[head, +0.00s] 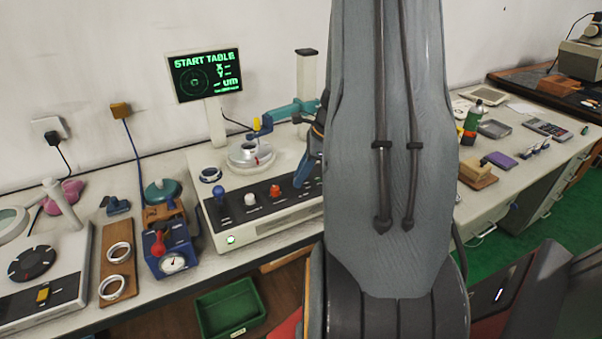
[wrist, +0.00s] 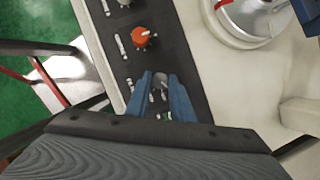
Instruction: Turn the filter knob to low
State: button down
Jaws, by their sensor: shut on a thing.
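The measuring machine's dark control panel (head: 262,208) carries a row of knobs: dark blue (head: 218,191), white (head: 250,199) and orange-red (head: 275,190). The orange-red knob also shows in the wrist view (wrist: 140,37), its pale pointer mark toward the right. My gripper (wrist: 160,79) is over the panel's right part, its blue fingers shut on a dark grey knob (wrist: 160,77) beside the orange-red one. In the head view my gripper (head: 304,176) is partly hidden by my arm, and this knob is hidden. The labels are too small to tell which knob is the filter.
A screen (head: 205,76) reads "START TABLE". A green bin (head: 231,309) is below the bench edge. My arm hides the bench's middle.

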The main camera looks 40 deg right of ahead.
aim_at(310, 184)
jog(key=shift+w+d+n+g+y+p, duration=0.15)
jog(key=shift+n+g+y+p, duration=0.15)
jog(key=shift+n, duration=0.9)
jog(key=c, duration=1.6)
grip_release()
jog(key=shift+o, duration=0.2)
jog(key=shift+r, duration=0.1)
jog(key=b+v, duration=0.1)
jog(key=v, duration=0.6)
jog(key=shift+r+b, duration=0.35)
